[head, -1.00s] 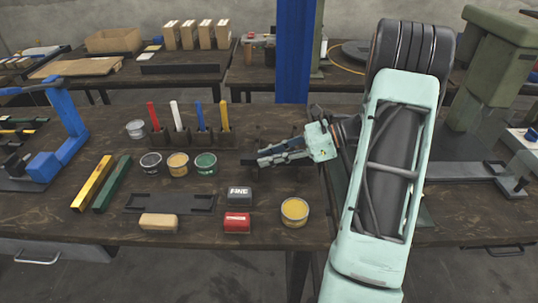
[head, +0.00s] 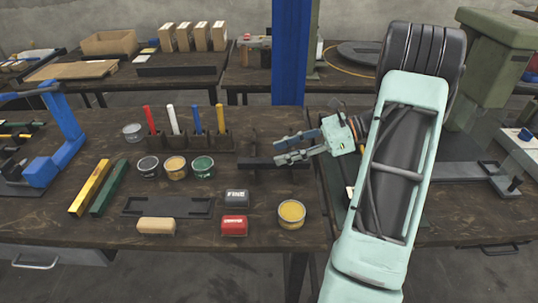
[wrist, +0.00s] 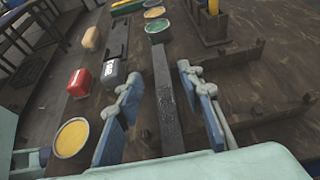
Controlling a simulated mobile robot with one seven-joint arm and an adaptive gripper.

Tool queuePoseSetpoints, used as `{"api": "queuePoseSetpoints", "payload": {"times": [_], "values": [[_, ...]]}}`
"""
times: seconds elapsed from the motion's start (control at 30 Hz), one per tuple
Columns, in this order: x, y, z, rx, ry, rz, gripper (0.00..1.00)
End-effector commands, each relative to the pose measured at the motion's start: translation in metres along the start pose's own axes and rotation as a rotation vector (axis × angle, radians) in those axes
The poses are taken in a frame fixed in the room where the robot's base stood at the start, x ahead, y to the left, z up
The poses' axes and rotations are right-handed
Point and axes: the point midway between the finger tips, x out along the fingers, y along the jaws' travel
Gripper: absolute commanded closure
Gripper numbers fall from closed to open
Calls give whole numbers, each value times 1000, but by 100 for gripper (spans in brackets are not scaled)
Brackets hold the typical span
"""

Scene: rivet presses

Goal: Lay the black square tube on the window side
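The black square tube (head: 262,163) lies left to right near the middle of the table, seemingly across dark low supports (head: 254,148). In the wrist view the tube (wrist: 166,95) runs lengthwise between my two fingers, with a gap on both sides. My gripper (head: 276,150) is open and empty, with its fingers pointing left just above the tube's right part in the head view. It also shows in the wrist view (wrist: 160,76). I cannot tell which side is the window side.
A yellow tin (head: 291,213), a grey block (head: 236,197) and a red block (head: 234,226) stand in front of the tube. A flat black tray (head: 168,207), small tins and a marker rack (head: 190,141) are to the left. Yellow and green bars (head: 109,187) lie farther left.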

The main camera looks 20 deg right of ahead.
Motion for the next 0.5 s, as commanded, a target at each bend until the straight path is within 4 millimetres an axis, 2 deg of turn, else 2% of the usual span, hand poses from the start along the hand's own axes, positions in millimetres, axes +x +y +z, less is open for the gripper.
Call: {"api": "queuePoseSetpoints", "payload": {"times": [0.03,0.2,0.33,0.5], "values": [[-13,0,0,0,2,-2,65],[-44,0,0,1,1,-2,65],[-58,0,0,1,1,0,65],[-64,0,0,1,0,1,65]]}}
